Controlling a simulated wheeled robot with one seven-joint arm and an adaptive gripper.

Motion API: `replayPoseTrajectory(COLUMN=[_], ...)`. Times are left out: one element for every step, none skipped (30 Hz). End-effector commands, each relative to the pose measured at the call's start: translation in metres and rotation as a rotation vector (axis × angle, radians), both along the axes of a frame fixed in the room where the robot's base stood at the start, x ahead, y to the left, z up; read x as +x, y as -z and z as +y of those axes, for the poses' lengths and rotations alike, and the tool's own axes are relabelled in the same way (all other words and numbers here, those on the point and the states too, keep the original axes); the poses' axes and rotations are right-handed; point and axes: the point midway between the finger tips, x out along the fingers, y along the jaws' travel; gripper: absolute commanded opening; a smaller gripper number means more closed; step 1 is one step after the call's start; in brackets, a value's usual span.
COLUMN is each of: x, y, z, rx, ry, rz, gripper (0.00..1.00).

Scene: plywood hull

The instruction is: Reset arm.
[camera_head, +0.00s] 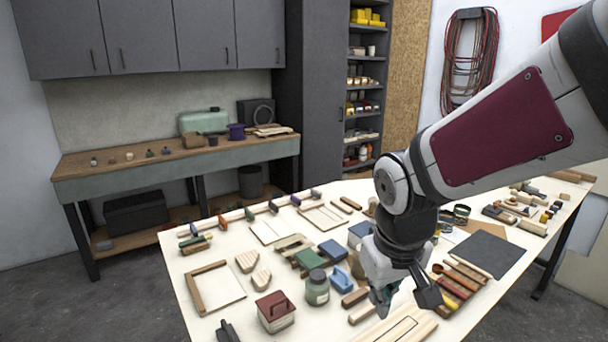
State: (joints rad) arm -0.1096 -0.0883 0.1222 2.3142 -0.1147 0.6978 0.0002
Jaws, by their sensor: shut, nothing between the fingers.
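My gripper (407,301) hangs at the end of my arm on the right, pointing down over the front of the pale plywood table (222,270). Its dark fingers are shut with nothing held. It is above the wooden strips near the table's front edge; the exact height over them is hard to tell. My arm enters from the upper right and hides part of the table behind it.
A dark square mat (485,253) lies to the right. A workbench (185,168) stands at the back left, beside open shelves (365,92).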

Motion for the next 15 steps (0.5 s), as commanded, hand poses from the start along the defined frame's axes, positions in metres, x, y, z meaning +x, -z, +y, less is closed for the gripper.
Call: replayPoseTrajectory(x=[-0.009,-0.014,-0.022,-0.028,-0.034,-0.043,-0.050,-0.056,-0.066,-0.072,-0.079,-0.087,-0.093,-0.098,-0.105], y=[-0.016,-0.023,-0.032,-0.039,-0.045,-0.052,-0.058,-0.063,-0.069,-0.073,-0.077,-0.081,-0.084,-0.086,-0.088], z=[-0.009,-0.014,-0.020,-0.024,-0.028,-0.033,-0.037,-0.041,-0.045,-0.048,-0.051,-0.054,-0.056,-0.058,-0.059], rx=[0.008,0.012,0.018,0.024,0.031,0.039,0.046,0.052,0.063,0.072,0.079,0.090,0.096,0.103,0.113], ry=[0.030,0.047,0.070,0.085,0.101,0.123,0.138,0.154,0.173,0.187,0.202,0.217,0.229,0.239,0.251], rz=[-0.031,-0.046,-0.063,-0.077,-0.091,-0.107,-0.123,-0.136,-0.154,-0.167,-0.178,-0.194,-0.206,-0.214,-0.226], gripper=[0.00,0.00,0.00,0.00,0.00,0.00,0.00,0.00,0.00,0.00,0.00,0.00,0.00,0.00,0.00])
